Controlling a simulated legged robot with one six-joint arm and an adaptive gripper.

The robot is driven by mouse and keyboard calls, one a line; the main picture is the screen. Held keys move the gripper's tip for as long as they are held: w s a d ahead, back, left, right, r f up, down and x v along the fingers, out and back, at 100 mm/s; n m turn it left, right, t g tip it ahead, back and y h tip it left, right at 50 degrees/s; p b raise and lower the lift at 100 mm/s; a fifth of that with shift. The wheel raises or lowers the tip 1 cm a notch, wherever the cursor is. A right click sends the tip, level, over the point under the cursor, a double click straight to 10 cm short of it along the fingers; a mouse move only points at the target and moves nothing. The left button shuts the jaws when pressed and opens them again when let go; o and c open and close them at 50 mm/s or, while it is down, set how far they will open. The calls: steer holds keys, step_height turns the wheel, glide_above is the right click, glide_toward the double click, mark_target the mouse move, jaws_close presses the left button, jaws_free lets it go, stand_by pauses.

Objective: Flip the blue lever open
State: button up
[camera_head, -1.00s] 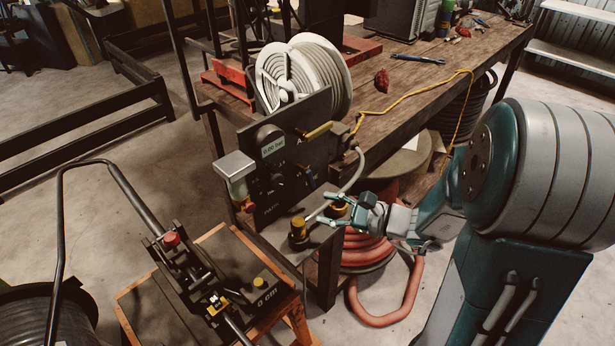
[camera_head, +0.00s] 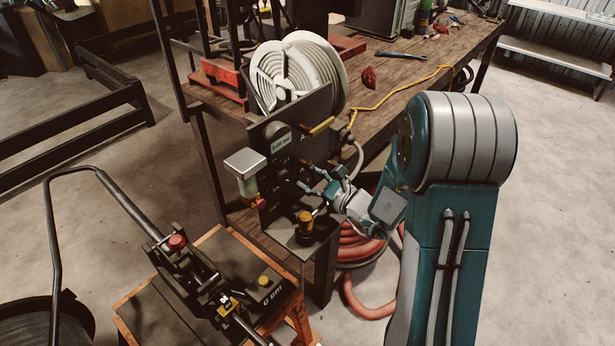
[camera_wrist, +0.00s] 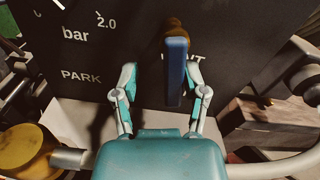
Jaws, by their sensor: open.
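The blue lever (camera_wrist: 177,70) hangs down from a brass pivot (camera_wrist: 176,27) on the dark control panel (camera_wrist: 135,45) in the wrist view. My gripper (camera_wrist: 162,84) is open, with one finger on each side of the lever and visible gaps between. The lever lies nearer the right finger. In the head view my gripper (camera_head: 320,181) is in front of the panel's lower right part, and I cannot make out the blue lever there.
A yellow-handled lever (camera_head: 319,128) sits higher on the panel. A brass fitting (camera_head: 305,222) stands on the shelf just below my gripper. A grey hose (camera_head: 358,158) curves close by on the right. The crimper (camera_head: 190,262) stands at the lower left.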

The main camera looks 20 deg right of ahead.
steer(key=shift+w+a, duration=0.1)
steer(key=shift+w, duration=0.15)
steer(key=shift+w+d, duration=0.1)
steer(key=shift+d, duration=0.9)
steer(key=shift+a, duration=0.2)
steer(key=c, duration=0.7)
steer(key=shift+a, duration=0.45)
jaws_close()
steer(key=shift+d, duration=0.1)
steer(key=shift+m, duration=0.3)
steer(key=shift+s+a+m, duration=0.15)
steer(key=shift+m, duration=0.55)
steer(key=shift+s+a+m, duration=0.1)
steer(key=shift+a+m, duration=0.05)
steer(key=shift+m, duration=0.55)
